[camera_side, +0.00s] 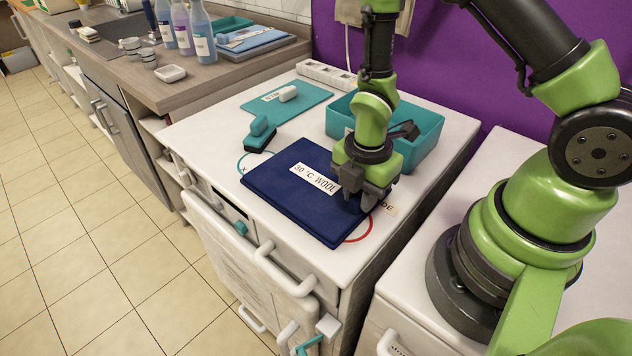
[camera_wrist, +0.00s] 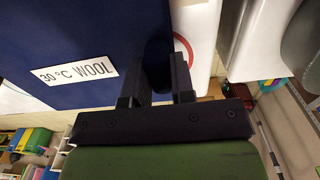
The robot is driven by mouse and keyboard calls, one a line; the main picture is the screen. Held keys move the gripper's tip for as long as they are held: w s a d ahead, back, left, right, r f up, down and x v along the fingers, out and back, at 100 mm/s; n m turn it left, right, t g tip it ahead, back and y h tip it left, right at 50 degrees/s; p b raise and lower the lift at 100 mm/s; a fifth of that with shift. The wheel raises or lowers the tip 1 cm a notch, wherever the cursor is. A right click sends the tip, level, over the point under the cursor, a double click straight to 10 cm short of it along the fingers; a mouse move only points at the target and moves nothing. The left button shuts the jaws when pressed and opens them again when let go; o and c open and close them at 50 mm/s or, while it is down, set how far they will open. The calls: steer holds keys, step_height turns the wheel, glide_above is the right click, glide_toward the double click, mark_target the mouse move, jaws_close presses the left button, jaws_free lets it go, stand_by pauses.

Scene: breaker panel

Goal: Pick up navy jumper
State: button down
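The navy jumper (camera_side: 290,205) is a flat, folded dark blue rectangle with a white "30 °C WOOL" label. It lies on the white machine top. In the wrist view the jumper (camera_wrist: 95,30) fills the upper left. My gripper (camera_side: 361,196) points down at its right edge. In the wrist view my gripper (camera_wrist: 158,72) has its fingers apart, with a dark blue rounded part between them. I cannot tell whether the fingers press on it. A red ring on the machine top is partly hidden under the jumper.
A teal tray (camera_side: 425,135) stands behind my gripper. A teal brush-like block (camera_side: 260,133) and a teal mat (camera_side: 287,103) with a white object lie behind the jumper. A white power strip (camera_side: 326,74) is at the back. The machine's front edge is close to the jumper.

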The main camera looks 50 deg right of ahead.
steer(key=shift+r, duration=0.2)
step_height(320, 180, up, 10)
steer(key=shift+f, duration=0.15)
stand_by(0.6)
steer(key=shift+r, duration=2)
steer(key=d+r+m, duration=0.1)
steer(key=d+m, duration=0.4)
steer(key=d, duration=1.2)
steer(key=shift+d+r, duration=0.25)
steer(key=shift+d, duration=0.1)
steer(key=shift+f, duration=0.2)
